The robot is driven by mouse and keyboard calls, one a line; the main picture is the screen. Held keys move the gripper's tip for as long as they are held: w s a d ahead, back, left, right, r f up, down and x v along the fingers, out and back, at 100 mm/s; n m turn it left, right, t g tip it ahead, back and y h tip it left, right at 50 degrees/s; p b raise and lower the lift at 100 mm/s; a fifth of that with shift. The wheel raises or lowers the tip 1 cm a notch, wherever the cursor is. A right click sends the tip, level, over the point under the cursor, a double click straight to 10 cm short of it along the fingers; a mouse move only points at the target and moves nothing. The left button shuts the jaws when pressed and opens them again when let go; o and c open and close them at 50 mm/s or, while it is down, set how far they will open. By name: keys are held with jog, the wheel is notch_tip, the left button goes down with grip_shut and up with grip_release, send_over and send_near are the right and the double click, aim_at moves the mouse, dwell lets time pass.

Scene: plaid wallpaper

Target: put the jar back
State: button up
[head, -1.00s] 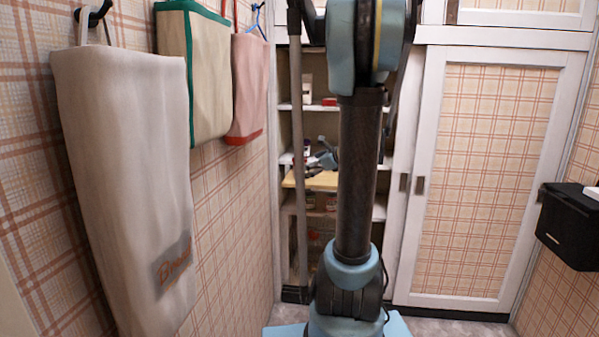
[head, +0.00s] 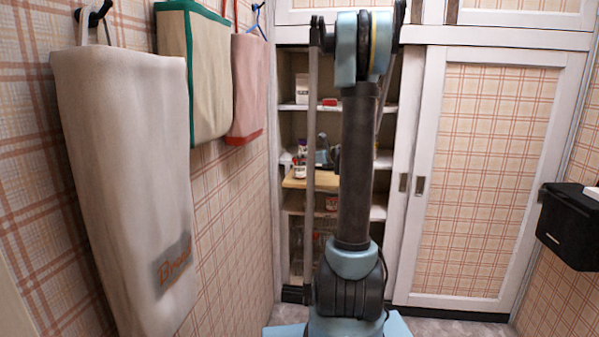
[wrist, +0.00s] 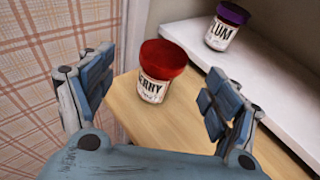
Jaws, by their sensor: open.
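A jar with a red lid (wrist: 152,88) and a white label ending in "RRY" stands upright on a wooden board (wrist: 190,125) in the wrist view. Its small shape also shows in the head view (head: 299,170). A second jar with a purple lid (wrist: 226,28), labelled "PLUM", stands on the white shelf behind and to the right. My gripper (wrist: 155,88) is open and empty. Its fingers appear on either side of the red-lidded jar, with gaps on both sides. I cannot tell how far beyond the fingertips the jar stands.
The wooden board (head: 296,183) sticks out of an open cupboard with several shelves. A white container (head: 302,88) stands on a higher shelf. A white sliding door (head: 500,180) closes the right side. Hanging bags (head: 130,170) line the left wall, and a black box (head: 566,228) hangs at right.

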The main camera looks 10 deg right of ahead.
aim_at(300, 168)
jog(key=shift+d+x, duration=0.15)
jog(key=shift+x, duration=1.95)
jog(key=shift+d+x, duration=0.15)
jog(key=shift+x, duration=2)
jog(key=shift+w, duration=0.1)
jog(key=shift+c, duration=0.2)
jog(key=c, duration=1.5)
jog(key=shift+r, duration=0.15)
